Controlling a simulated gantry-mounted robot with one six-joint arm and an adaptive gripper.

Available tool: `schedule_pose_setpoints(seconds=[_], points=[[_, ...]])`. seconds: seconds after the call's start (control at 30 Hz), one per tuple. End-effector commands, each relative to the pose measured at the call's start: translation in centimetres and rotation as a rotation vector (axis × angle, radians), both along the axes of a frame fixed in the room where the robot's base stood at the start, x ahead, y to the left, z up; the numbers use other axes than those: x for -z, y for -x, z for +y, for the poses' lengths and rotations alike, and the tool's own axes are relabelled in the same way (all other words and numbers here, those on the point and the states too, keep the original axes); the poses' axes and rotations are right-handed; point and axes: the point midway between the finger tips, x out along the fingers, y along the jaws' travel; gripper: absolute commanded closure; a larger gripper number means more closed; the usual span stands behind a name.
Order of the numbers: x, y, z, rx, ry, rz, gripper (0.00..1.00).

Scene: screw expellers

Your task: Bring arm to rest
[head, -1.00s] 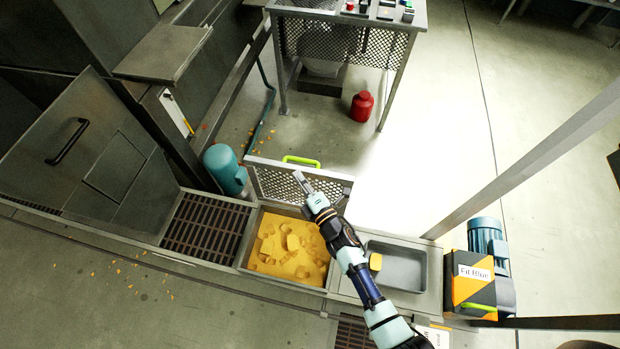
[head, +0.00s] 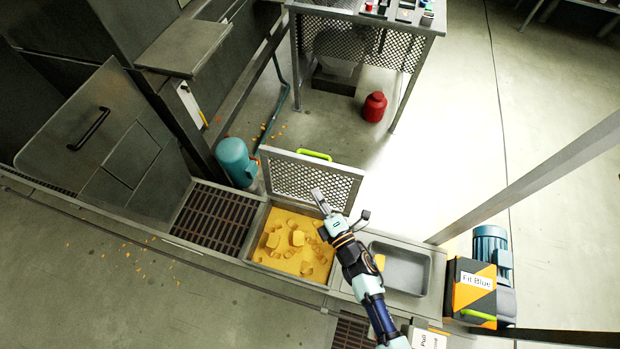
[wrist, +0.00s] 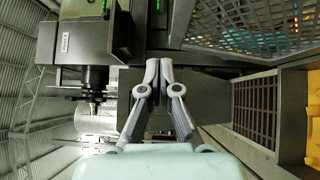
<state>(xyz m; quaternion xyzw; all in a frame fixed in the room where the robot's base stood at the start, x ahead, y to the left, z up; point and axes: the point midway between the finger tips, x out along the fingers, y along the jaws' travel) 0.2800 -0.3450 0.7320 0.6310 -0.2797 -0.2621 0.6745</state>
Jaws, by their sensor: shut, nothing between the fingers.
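My gripper (head: 320,203) is above the right edge of the open bin (head: 252,257) of yellow material, close to the mesh lid. In the wrist view my gripper (wrist: 159,66) has its two fingertips together with nothing between them. My arm reaches up from the bottom of the head view, over the strip between the bin and the grey tray (head: 424,284). The mesh lid (head: 300,180) with a green handle stands raised behind the bin.
A slatted grate (head: 215,218) lies left of the bin. A yellow piece (head: 379,262) sits at the tray's left end, partly hidden by my arm. A red canister (head: 374,107) stands on the floor behind.

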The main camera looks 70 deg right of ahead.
Motion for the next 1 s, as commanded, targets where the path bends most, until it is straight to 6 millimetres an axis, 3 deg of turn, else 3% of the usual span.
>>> schedule_pose_setpoints(seconds=[0.1,0.23,0.77,0.87,0.97,1.0], points=[[-0.4,1.8,1.7,0.002,-0.002,0.002,1.0],[-0.4,2.7,2.7,0.001,-0.001,0.001,1.0],[-0.4,2.9,2.9,0.0,0.001,0.001,1.0],[-2.3,1.6,2.2,0.004,-0.032,-0.037,1.0],[-7.3,-2.4,1.1,0.008,-0.163,-0.155,1.0],[-9.9,-4.7,1.3,0.001,-0.252,-0.222,1.0]])
